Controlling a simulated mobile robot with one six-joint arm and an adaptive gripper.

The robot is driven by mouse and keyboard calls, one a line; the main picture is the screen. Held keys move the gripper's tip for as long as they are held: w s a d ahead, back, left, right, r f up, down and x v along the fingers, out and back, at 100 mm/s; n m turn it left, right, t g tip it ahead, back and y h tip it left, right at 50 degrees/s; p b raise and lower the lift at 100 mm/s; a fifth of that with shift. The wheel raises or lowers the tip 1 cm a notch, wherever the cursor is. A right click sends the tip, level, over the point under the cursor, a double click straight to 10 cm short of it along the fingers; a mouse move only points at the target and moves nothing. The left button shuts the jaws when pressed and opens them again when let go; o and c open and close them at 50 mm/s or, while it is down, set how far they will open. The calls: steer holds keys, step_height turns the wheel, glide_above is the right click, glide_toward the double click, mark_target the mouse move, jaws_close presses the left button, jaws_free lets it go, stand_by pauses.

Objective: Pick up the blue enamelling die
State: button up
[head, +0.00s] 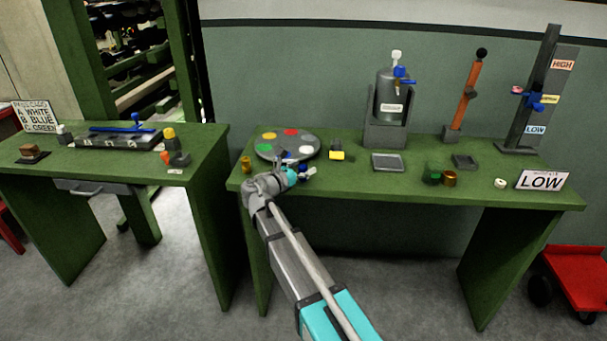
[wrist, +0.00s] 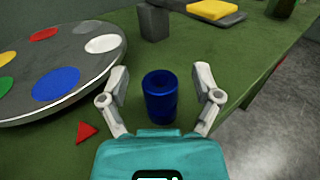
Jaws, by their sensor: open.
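The blue enamelling die (wrist: 160,98) is a short, dark blue cylinder with a hollow top. In the wrist view it stands upright on the green bench, between the two fingers of my gripper (wrist: 161,88). The fingers are spread, with a gap showing on both sides of the die. In the head view my gripper (head: 303,172) is low over the front left part of the bench, and the die is mostly hidden there by the gripper.
A round grey palette (wrist: 88,88) with coloured spots lies close on the left. A small red triangle (wrist: 87,132) is near the left finger. The bench edge is on the right in the wrist view.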

stand_by(0.5)
jaws_close()
